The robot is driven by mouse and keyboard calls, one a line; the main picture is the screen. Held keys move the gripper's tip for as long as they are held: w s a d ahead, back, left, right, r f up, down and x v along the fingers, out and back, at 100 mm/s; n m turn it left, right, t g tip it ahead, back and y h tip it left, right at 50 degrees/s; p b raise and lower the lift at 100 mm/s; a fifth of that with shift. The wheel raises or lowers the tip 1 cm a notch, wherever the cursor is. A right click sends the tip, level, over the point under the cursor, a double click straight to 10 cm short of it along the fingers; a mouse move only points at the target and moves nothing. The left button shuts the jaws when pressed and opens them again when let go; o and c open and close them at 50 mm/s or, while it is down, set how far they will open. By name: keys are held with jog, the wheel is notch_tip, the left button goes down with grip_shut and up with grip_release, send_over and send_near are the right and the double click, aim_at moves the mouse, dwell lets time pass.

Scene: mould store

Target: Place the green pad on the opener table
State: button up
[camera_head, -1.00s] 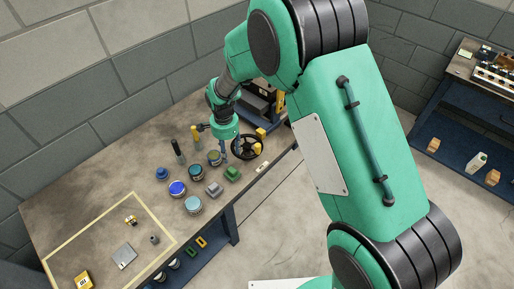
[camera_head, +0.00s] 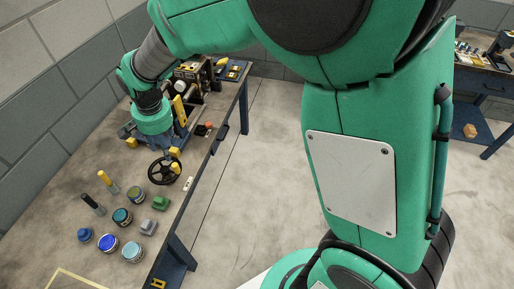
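A small green pad (camera_head: 160,203) lies on the workbench, beside a grey pad (camera_head: 148,227) and near several jars. A blue machine with a black handwheel (camera_head: 164,171) and yellow parts (camera_head: 180,110) stands farther back on the bench. It may be the opener, but my wrist hides much of it and I cannot make out its table. My gripper (camera_head: 163,143) points down in front of this machine, behind the handwheel in the picture and well apart from the green pad. Its fingers are small and merge with the machine, so their opening is unclear.
Jars with blue and teal lids (camera_head: 107,243) and two upright handled tools, one black (camera_head: 93,204) and one yellow (camera_head: 108,182), stand left of the pads. The workbench (camera_head: 60,180) has bare room at left. A second bench (camera_head: 485,85) stands at far right.

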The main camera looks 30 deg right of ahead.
jog(key=s+d+r+n+t, duration=0.2)
jog(key=s+d+r+n, duration=0.1)
jog(key=s+d+r, duration=0.9)
jog(key=s+d+r+n+t, duration=0.1)
jog(key=s+d+r, duration=0.1)
jog(key=s, duration=0.6)
jog(key=s+d+r+n, duration=0.2)
jog(key=s+d, duration=0.2)
jog(key=s, duration=0.4)
jog(key=shift+r+t+h, duration=0.2)
jog(key=shift+t+h, duration=0.1)
jog(key=shift+t, duration=0.1)
